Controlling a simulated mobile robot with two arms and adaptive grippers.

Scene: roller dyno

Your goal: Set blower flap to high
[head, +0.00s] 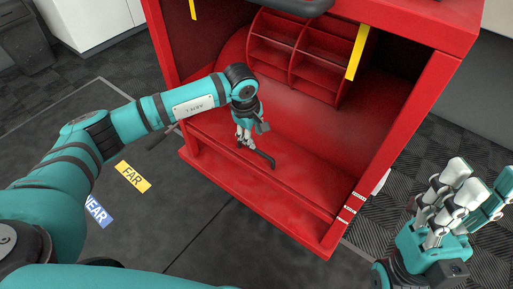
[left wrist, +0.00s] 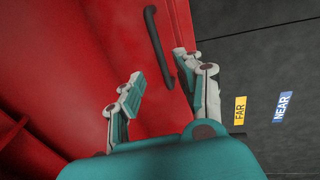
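The red blower housing (head: 345,232) stands open in front of me. A black bar handle (head: 262,156) sits on its lower red surface; I cannot tell for sure whether this is the flap's lever. My left gripper (head: 241,138) is at the handle's upper left end in the head view. In the left wrist view the left gripper (left wrist: 168,92) has its fingers apart, with the black handle (left wrist: 155,42) running from ahead of them to beside the right finger. I cannot tell whether they touch. My right gripper (head: 462,200) is open and empty, outside the housing at right.
A red grid of slots (head: 300,55) is at the back of the housing. Yellow strips (head: 357,52) mark its sides. White marks (head: 350,207) are on the right front edge. FAR (head: 132,176) and NEAR (head: 97,211) labels lie on the dark floor.

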